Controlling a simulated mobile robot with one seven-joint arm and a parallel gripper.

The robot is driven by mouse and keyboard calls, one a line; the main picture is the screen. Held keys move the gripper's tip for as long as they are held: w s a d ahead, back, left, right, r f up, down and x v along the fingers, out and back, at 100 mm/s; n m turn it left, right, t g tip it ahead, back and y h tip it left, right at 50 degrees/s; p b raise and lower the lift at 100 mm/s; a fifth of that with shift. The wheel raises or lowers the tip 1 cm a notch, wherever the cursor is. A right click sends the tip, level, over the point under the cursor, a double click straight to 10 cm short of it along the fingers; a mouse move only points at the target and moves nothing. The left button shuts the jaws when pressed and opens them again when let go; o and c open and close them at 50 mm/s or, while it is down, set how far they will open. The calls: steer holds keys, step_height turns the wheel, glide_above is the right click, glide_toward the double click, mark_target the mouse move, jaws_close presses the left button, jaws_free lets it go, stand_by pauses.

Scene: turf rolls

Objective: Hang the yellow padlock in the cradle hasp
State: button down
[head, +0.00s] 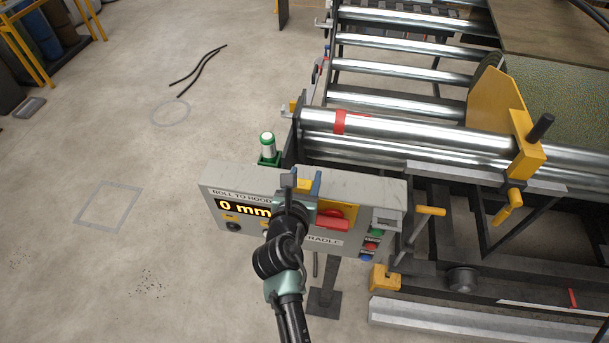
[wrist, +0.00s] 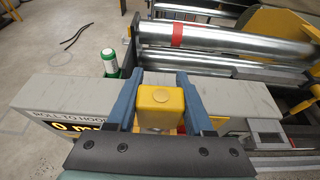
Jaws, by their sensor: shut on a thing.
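The yellow padlock (wrist: 160,103) is between the two blue fingers of my gripper (wrist: 160,84) in the wrist view. My gripper (head: 302,183) is shut on it, at the top edge of the grey control box. In the head view only a small piece of the padlock (head: 303,186) shows between the fingers. Its shackle is hidden. A red handle (head: 333,221) on a yellow plate is on the box front, just right of my gripper, above a partly covered label ending in "RADLE". I cannot make out the hasp itself or whether the padlock touches it.
The control box (head: 375,187) has a "0 mm" display (head: 243,208) and several buttons at its right. A green and white cylinder (head: 267,147) stands behind it. The roller frame (head: 400,134) with a yellow bracket (head: 507,120) fills the right. Floor at left is mostly clear.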

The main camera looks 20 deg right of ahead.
steer(key=shift+f+b, duration=1.8)
steer(key=shift+f, duration=0.8)
steer(key=shift+c, duration=1)
jaws_free()
steer(key=shift+r, duration=0.1)
steer(key=b, duration=0.1)
glide_toward(304, 191)
steer(key=f, duration=0.2)
steer(key=w+f, duration=0.1)
steer(key=f, duration=0.2)
steer(key=shift+w+f, duration=0.15)
steer(key=shift+w, duration=0.1)
